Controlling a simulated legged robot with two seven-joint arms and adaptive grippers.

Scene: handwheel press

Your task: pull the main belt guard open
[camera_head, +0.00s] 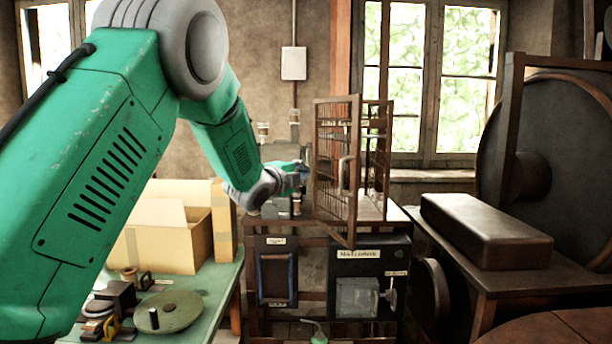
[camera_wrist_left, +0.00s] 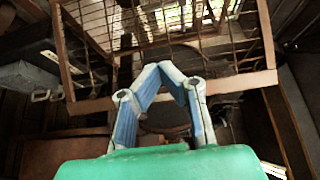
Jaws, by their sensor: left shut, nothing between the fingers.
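The belt guard (camera_head: 335,130) is a brown wooden frame with wire mesh on the bench at centre. Its front panel stands at an angle, with its right edge swung out towards me and a gap to the cage's right side (camera_head: 388,150). A grey upright handle (camera_head: 345,174) sits near the panel's free edge. My left gripper (camera_head: 306,172) is at the panel's left side, apart from the handle. In the left wrist view, my left gripper's fingers (camera_wrist_left: 160,68) meet at the tips and hold nothing; mesh and wooden bars (camera_wrist_left: 235,82) lie beyond. My right gripper is not in view.
Below the guard is a dark labelled electrical box (camera_head: 370,265). A green table (camera_head: 200,300) with cardboard boxes (camera_head: 165,240) stands left. A dark long box (camera_head: 485,230) and a large wheel (camera_head: 560,160) stand right. Space in front of the panel looks clear.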

